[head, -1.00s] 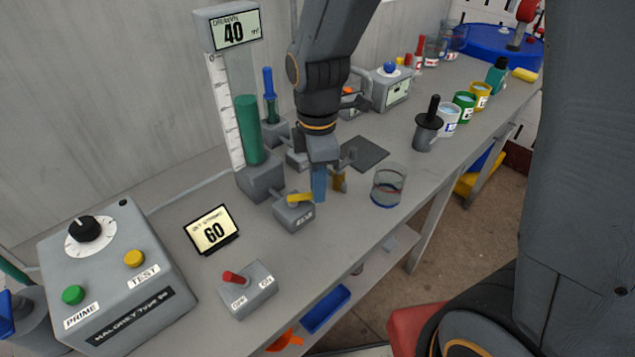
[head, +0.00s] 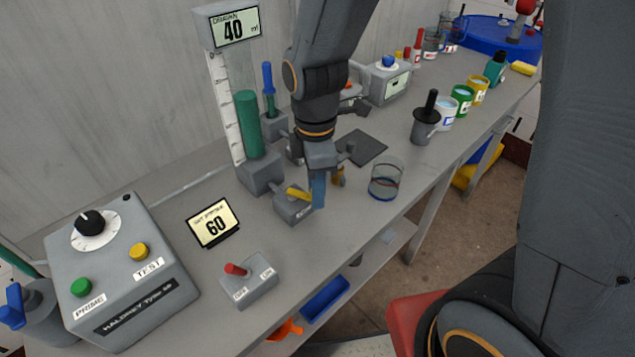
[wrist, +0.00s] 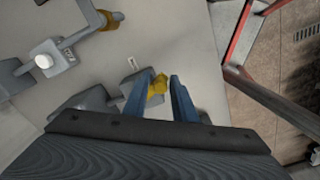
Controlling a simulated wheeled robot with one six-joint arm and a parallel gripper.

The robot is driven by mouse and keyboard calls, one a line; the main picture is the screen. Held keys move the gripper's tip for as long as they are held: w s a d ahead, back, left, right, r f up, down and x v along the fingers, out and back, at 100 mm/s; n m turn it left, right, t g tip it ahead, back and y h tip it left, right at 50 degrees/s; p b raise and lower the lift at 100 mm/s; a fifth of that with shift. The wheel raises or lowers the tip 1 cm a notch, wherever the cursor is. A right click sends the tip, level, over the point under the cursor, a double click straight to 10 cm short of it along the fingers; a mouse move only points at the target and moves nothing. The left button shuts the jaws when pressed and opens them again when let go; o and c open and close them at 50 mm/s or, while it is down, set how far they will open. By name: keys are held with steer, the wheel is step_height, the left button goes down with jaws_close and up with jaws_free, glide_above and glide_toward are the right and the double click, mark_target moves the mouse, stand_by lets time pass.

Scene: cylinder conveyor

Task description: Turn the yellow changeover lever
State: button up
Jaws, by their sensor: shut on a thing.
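The yellow changeover lever (head: 297,194) sits on top of a small grey block (head: 291,212) on the bench, in front of the green column. In the head view it slopes down to the right, toward my gripper (head: 318,190). My gripper points down at the block's right side, its blue fingers partly hiding the lever's end. In the wrist view the yellow lever (wrist: 157,85) shows between the two blue fingers of my gripper (wrist: 160,92), which is shut on it. Exact finger contact is hard to see.
A glass beaker (head: 386,180) stands just right of my gripper, near the bench's front edge. The green column (head: 249,125) stands behind the block. A display reading 60 (head: 214,223) and a red-lever switch box (head: 249,281) are to the left and front.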

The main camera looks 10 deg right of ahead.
steer(key=shift+o, duration=0.2)
steer(key=shift+a, duration=0.15)
steer(key=shift+o, duration=0.5)
steer(key=shift+s+a+p, duration=0.35)
steer(key=shift+s+a, duration=0.05)
steer(key=shift+s, duration=0.1)
steer(key=o, duration=0.6)
steer(key=shift+a, duration=0.15)
steer(key=o, duration=0.9)
steer(key=shift+c, duration=0.2)
